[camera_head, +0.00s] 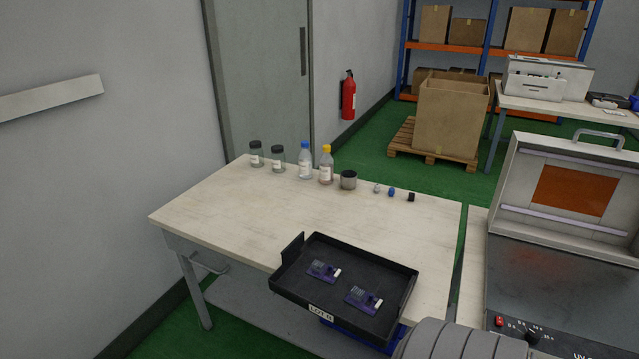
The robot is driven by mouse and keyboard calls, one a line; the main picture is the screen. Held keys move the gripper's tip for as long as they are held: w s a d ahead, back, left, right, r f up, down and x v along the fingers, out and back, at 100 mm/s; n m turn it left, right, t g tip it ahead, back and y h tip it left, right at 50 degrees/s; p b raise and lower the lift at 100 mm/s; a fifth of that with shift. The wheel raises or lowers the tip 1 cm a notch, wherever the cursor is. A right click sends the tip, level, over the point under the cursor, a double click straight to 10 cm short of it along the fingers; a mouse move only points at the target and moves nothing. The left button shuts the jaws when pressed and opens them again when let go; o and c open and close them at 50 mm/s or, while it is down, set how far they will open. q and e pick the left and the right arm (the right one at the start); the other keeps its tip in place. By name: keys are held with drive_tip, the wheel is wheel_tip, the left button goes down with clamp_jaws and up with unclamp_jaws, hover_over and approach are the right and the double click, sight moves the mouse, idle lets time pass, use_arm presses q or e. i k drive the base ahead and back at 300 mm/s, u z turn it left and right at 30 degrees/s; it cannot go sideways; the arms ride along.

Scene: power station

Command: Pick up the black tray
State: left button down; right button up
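The black tray (391,277) is at the front edge of the pale wooden table (243,212), near the bottom middle of the head view. It has low walls, a raised black piece at its left corner and a white label reading "LOT B" on its front. Two small purple circuit boards, the left one (322,271) and the right one (363,300), lie in it. Something blue (350,336) shows under its front side; what bears the tray there is not clear. Neither of my grippers is in view.
Two dark-lidded jars (278,160), a blue-capped bottle (305,162), a yellow-capped bottle (326,166), a dark cup (348,180) and small caps (391,192) stand along the table's back. An open case-like device (562,270) stands at right, past a narrow gap. The table's left half is clear.

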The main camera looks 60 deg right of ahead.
sight(390, 282)
drive_tip(key=i, duration=2.05)
drive_tip(key=z, duration=3.1)
